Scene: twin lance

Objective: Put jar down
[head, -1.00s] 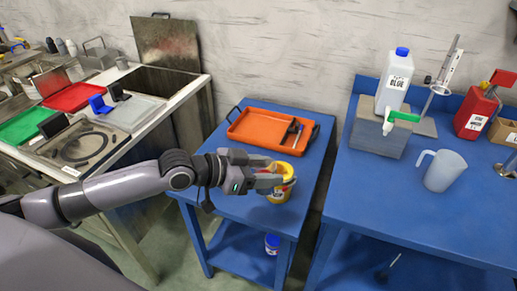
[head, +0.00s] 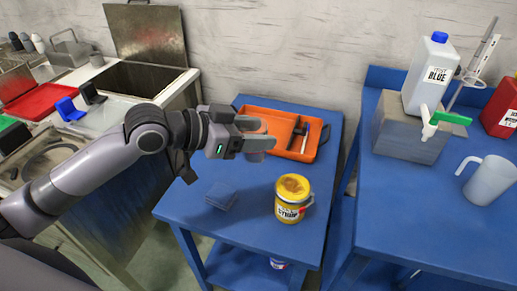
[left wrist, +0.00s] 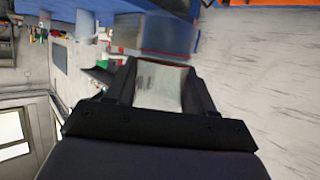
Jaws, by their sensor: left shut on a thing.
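My left gripper (head: 260,134) is shut on a small pale, see-through jar (head: 256,154). The fingers partly cover the jar, and the orange tray's colour tints it. The gripper holds it over the back part of the small blue table (head: 245,230), in front of the tray's left end in the picture. I cannot tell whether the jar touches the table. In the left wrist view the whitish jar (left wrist: 160,85) fills the space between the two dark fingers. My right gripper is not in view.
A yellow-topped tin (head: 293,199) stands near the table's front right. A dark flat square pad (head: 221,196) lies left of it. An orange tray (head: 318,150) with tools lies at the back. The front left tabletop is clear. A blue bench (head: 420,215) stands to the right.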

